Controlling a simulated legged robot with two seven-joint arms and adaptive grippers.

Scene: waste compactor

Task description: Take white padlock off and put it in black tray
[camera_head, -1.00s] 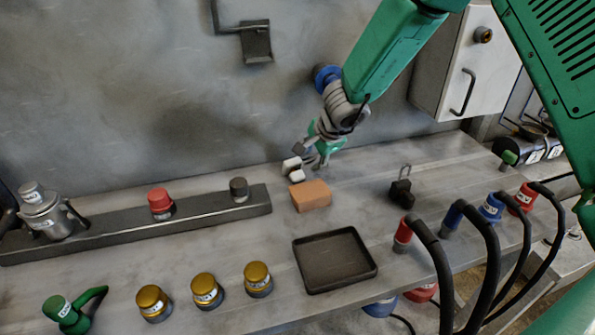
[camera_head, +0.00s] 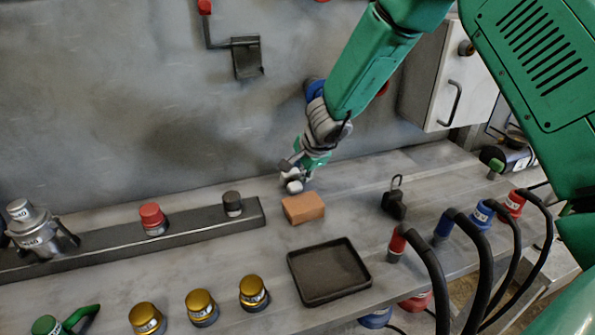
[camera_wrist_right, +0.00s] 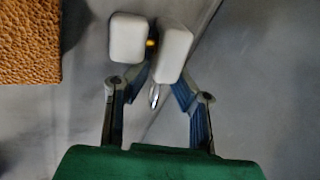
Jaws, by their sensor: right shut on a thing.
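My right gripper (camera_head: 297,176) is low over the back of the bench, shut on the white padlock (camera_head: 294,187). I cannot tell whether the padlock touches the bench. The black tray (camera_head: 330,296) lies empty near the bench's front edge, in front of the gripper. My left gripper is not in view.
An orange-brown block (camera_head: 303,209) lies between the gripper and the tray. A black padlock (camera_head: 394,205) stands to the right. Gold-capped pieces (camera_head: 200,307) stand left of the tray, and plugs with black cables (camera_head: 440,262) to its right. A grey rail (camera_head: 190,235) is at left.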

